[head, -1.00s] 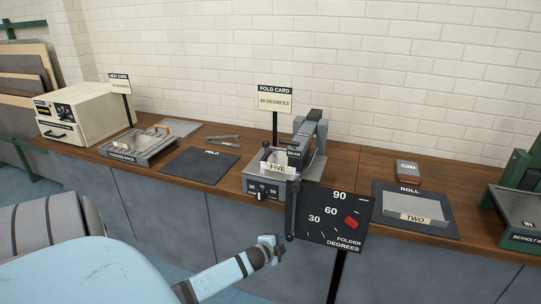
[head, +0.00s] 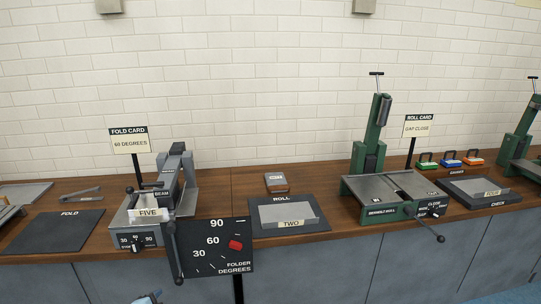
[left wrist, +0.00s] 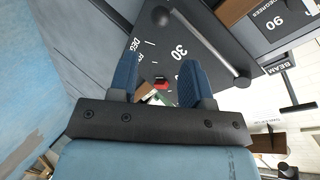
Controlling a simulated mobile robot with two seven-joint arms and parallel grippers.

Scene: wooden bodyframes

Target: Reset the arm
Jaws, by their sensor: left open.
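My left gripper (left wrist: 160,80) is open with nothing between its two blue fingers in the left wrist view. In the head view only a small part of my left arm (head: 148,298) shows at the bottom edge. The folder (head: 150,215), tagged FIVE, stands on the bench at left. Its dark lever (head: 174,255) hangs down in front, and in the left wrist view a lever with a round end (left wrist: 215,45) lies beyond the fingers, apart from them. The degree board (head: 212,262) has a red pointer (head: 236,244) near 60. My right gripper is not in view.
A fold card (head: 129,142) reads 60 degrees. Right of the folder are a roll mat (head: 256,229) with a grey piece tagged TWO (head: 290,211), a green roll machine (head: 385,212) with a front crank, and several coloured clamps. The degree board juts out before the bench.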

